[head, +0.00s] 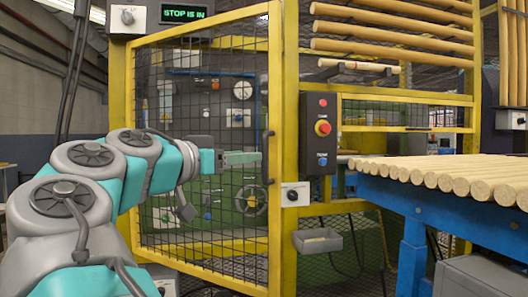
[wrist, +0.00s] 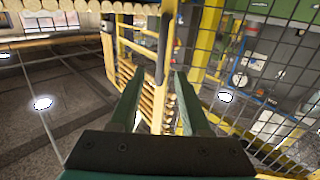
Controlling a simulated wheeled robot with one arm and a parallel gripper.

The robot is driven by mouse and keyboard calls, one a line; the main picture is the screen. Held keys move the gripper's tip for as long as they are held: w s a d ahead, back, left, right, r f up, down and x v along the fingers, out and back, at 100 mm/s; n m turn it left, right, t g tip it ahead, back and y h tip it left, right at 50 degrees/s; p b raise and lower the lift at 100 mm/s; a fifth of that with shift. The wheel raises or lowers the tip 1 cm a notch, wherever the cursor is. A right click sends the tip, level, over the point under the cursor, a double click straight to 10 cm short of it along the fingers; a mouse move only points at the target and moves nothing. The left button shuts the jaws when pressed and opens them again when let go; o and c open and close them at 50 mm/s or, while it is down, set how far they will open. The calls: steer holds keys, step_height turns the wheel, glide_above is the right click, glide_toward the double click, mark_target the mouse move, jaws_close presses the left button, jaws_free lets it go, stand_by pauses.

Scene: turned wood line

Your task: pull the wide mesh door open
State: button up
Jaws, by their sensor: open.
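The wide mesh door (head: 276,230) has a yellow frame with dark wire mesh and fills the middle left of the head view. Its mesh shows at the right of the wrist view (wrist: 265,70). A dark vertical handle (head: 265,105) is on the door's right edge. In the wrist view the handle (wrist: 166,45) stands just beyond the fingertips, nearly in line with the gap between them. My gripper (head: 259,158) is open and empty at handle height, in front of the door.
A black control box (head: 319,145) with a red button and a grey knob box (head: 294,194) sit right of the door. A display (head: 185,14) reads "STOP IS IN". A blue table (head: 440,205) with wooden rods stands at right. Open floor (wrist: 60,130) shows in the wrist view.

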mark_target(264, 177)
steer(key=p+x, duration=0.1)
steer(key=x, duration=0.6)
steer(key=shift+w+d+f, duration=0.1)
steer(key=shift+w+f, duration=0.05)
steer(key=shift+w, duration=0.15)
jaws_close()
stand_by(1.3)
